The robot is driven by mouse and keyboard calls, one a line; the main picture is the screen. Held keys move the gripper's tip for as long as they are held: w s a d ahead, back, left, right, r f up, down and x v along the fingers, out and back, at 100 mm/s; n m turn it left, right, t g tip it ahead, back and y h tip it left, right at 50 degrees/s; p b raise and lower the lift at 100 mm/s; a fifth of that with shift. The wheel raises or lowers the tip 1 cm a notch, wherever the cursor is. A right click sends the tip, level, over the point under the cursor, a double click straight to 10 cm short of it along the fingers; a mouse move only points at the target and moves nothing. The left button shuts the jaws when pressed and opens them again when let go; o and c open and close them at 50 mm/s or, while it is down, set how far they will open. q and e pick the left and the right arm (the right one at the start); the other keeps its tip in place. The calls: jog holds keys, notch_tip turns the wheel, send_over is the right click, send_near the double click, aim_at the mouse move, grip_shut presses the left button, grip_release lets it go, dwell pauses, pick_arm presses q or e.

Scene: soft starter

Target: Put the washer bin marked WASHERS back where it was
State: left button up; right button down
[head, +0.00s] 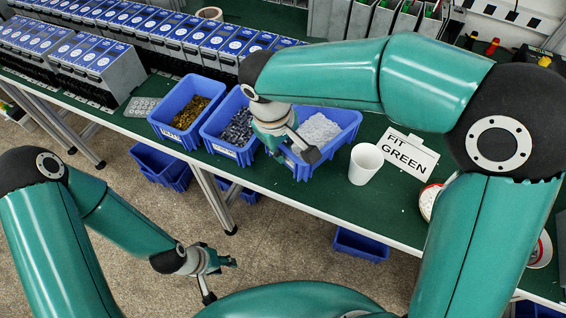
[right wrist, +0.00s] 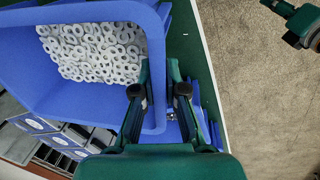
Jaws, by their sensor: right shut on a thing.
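The blue washer bin (head: 343,138), filled with pale washers, is the rightmost of three blue bins in the head view. It also shows in the right wrist view (right wrist: 75,100), with many grey ring washers inside. My right gripper (head: 292,150) is shut on the bin's near rim; its fingers (right wrist: 160,95) straddle the wall in the right wrist view. The WASHERS marking is hidden. I cannot tell whether the bin touches the bench. My left gripper (head: 222,276) is empty, fingers apart, in front of the bench and above the floor.
Two blue bins, one with brass parts (head: 176,118) and one with dark screws (head: 226,138), stand to the left. A white cup (head: 365,164) and a FIT GREEN card (head: 408,155) stand to the right on the green bench (head: 270,184). Blue-labelled units line the back.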

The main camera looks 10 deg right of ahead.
jog(key=shift+f, duration=2.95)
jog(key=shift+f, duration=0.2)
jog(key=c, duration=1.2)
grip_release()
jog(key=shift+r, duration=0.1)
jog(key=shift+r, duration=0.1)
jog(key=r, duration=0.4)
jog(key=a+r, duration=0.1)
jog(key=r, duration=0.3)
jog(key=s+r, duration=0.1)
jog(key=r, duration=0.3)
jog(key=shift+s+a, duration=0.1)
jog(key=shift+a, duration=0.15)
